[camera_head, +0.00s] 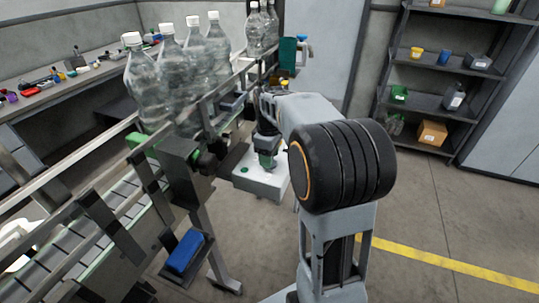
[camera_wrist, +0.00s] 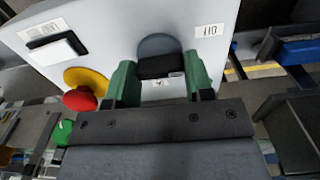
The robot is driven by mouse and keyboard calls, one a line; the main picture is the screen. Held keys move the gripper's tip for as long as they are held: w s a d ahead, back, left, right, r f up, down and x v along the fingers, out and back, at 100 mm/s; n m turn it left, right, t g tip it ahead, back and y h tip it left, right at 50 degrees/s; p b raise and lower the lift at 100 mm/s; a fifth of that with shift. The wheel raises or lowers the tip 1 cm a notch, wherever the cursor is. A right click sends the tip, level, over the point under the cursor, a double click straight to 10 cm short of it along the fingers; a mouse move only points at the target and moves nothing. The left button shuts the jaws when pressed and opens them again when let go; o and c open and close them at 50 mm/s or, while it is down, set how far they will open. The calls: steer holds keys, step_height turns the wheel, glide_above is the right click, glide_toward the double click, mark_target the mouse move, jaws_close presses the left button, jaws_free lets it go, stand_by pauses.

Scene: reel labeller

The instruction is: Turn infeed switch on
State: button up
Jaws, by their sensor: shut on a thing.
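In the wrist view, a pale control box carries a dark switch knob (camera_wrist: 160,67) on a round grey disc. My gripper (camera_wrist: 160,72) has its two green fingers closed on either side of this knob. The contact faces are largely hidden. A label (camera_wrist: 208,31) sits beside the knob, upside down and too small to read surely, so I cannot confirm this is the infeed switch. In the head view, my gripper (camera_head: 268,158) is at the white box (camera_head: 262,187) beside the conveyor, partly hidden by my arm.
The box also has a red button on a yellow ring (camera_wrist: 82,90), a black-and-white rocker (camera_wrist: 55,48) and a green button (camera_wrist: 61,132). Clear bottles (camera_head: 150,90) stand on the conveyor at left. Shelves (camera_head: 440,103) stand at the back right. Floor at right is clear.

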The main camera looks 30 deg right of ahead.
steer(key=m, duration=0.4)
steer(key=shift+p, duration=0.4)
steer(key=m, duration=0.4)
steer(key=shift+m+p, duration=0.3)
steer(key=shift+m, duration=0.1)
steer(key=m, duration=0.4)
steer(key=shift+m+p, duration=0.4)
steer(key=shift+m, duration=2.3)
steer(key=o, duration=0.9)
steer(key=shift+o, duration=0.2)
steer(key=shift+r, duration=0.1)
